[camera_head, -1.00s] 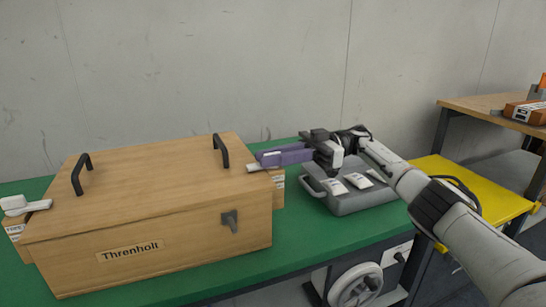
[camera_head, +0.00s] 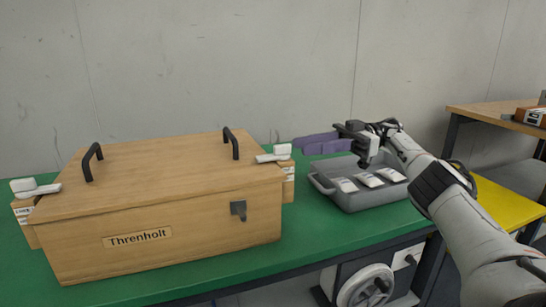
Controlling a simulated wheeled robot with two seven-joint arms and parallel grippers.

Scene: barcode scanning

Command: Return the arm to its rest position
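My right arm comes in from the right, and its gripper (camera_head: 318,145) has purple fingers pointing left, above the back of the green table. The two fingers show as separate slabs with nothing between them; the gripper looks open and empty. A white handheld scanner (camera_head: 275,154) rests at the right end of the large wooden box (camera_head: 190,245) labelled Threnholt, apart from the fingertips. A second white scanner (camera_head: 36,188) rests at the box's left end. My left gripper is not in view.
A grey tray (camera_head: 362,202) with several white packets stands on the green table (camera_head: 300,240), below my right gripper. The box lid has two black handles. A yellow surface (camera_head: 510,205) and a wooden table (camera_head: 490,110) stand at the right. The wall is close behind.

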